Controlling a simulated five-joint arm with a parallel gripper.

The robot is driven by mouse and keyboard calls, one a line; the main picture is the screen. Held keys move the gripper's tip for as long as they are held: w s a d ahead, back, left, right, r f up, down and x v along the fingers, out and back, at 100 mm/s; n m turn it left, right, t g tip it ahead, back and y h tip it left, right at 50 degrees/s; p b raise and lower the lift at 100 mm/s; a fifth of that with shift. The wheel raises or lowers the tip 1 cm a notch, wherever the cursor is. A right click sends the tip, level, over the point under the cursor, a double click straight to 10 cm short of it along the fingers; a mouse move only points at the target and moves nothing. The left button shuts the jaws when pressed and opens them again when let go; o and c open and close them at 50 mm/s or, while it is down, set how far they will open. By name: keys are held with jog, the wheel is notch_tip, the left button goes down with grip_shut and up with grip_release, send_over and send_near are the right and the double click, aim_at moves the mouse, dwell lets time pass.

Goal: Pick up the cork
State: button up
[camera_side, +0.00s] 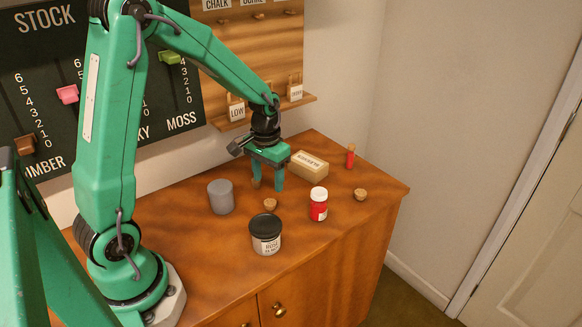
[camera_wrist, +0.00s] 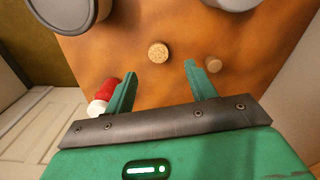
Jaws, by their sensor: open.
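A small light-brown cork (camera_side: 270,204) stands on the wooden cabinet top in the side view, between the grey cylinder and the red bottle. It shows in the wrist view (camera_wrist: 158,53) just beyond the gap between my fingertips. A second cork (camera_wrist: 213,65) lies close by the right finger in the wrist view; in the side view it is mostly hidden by a finger. A third cork (camera_side: 360,194) sits near the right edge of the cabinet top. My gripper (camera_side: 268,187) is open and empty, pointing down above the top; its fingers also show in the wrist view (camera_wrist: 160,70).
A grey cylinder (camera_side: 221,197) stands left of my gripper. A black-lidded jar (camera_side: 265,235) stands in front, and a red bottle with a white cap (camera_side: 319,205) to the right. A labelled block (camera_side: 309,166) and a corked red vial (camera_side: 350,157) are behind. The front right surface is clear.

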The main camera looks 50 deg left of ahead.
aim_at(270, 202)
jog(key=shift+f, duration=1.15)
jog(key=shift+w+d+f, duration=0.1)
jog(key=shift+f, duration=2.5)
jog(key=shift+c, duration=0.5)
jog(key=c, duration=1)
